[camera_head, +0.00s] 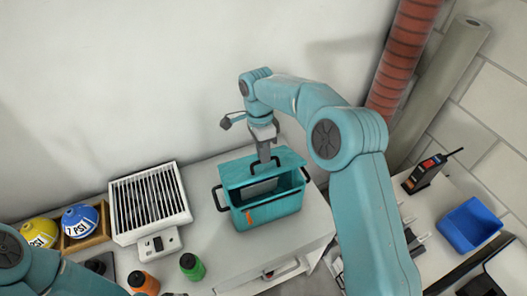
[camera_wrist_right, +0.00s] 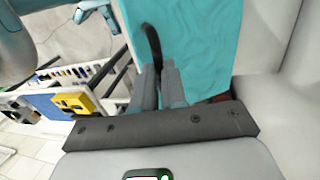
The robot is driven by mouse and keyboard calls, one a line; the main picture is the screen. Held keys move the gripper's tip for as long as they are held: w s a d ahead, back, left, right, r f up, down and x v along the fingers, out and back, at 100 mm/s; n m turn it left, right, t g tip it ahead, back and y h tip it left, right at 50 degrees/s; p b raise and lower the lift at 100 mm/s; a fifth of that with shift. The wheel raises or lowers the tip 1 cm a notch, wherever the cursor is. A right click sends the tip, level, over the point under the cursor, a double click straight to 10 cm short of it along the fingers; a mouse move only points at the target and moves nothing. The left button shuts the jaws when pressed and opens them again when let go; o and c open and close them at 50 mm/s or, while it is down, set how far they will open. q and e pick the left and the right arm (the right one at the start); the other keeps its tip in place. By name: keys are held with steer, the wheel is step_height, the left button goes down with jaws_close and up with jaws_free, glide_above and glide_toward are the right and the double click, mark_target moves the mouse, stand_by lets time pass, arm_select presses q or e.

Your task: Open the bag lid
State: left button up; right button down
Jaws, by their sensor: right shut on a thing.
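The teal bag (camera_head: 272,212) stands on the white worktop, with black handles at its sides and an orange tag on its front. Its lid (camera_head: 290,158) is raised at the back, so part of the dark inside shows. My right gripper (camera_head: 264,157) comes down from above at the lid. In the right wrist view, my right gripper (camera_wrist_right: 158,85) is shut on a black handle (camera_wrist_right: 152,45), with the teal lid (camera_wrist_right: 200,35) behind it. My left arm shows at the lower left, but its gripper is not in view.
Left of the bag are a white slatted heater (camera_head: 150,203), a green bottle (camera_head: 192,266) and an orange bottle (camera_head: 142,283). Blue and yellow balls (camera_head: 80,220) sit farther left. A blue bin (camera_head: 469,224) is at right. The wall is close behind the bag.

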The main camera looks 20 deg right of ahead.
stand_by(0.8)
steer(key=c, duration=1.2)
jaws_free()
steer(key=shift+o, duration=0.2)
step_height(320, 180, up, 12)
steer(key=w, duration=0.2)
steer(key=shift+w+f+p, duration=0.15)
steer(key=shift+w+p, duration=0.05)
steer(key=shift+p, duration=0.1)
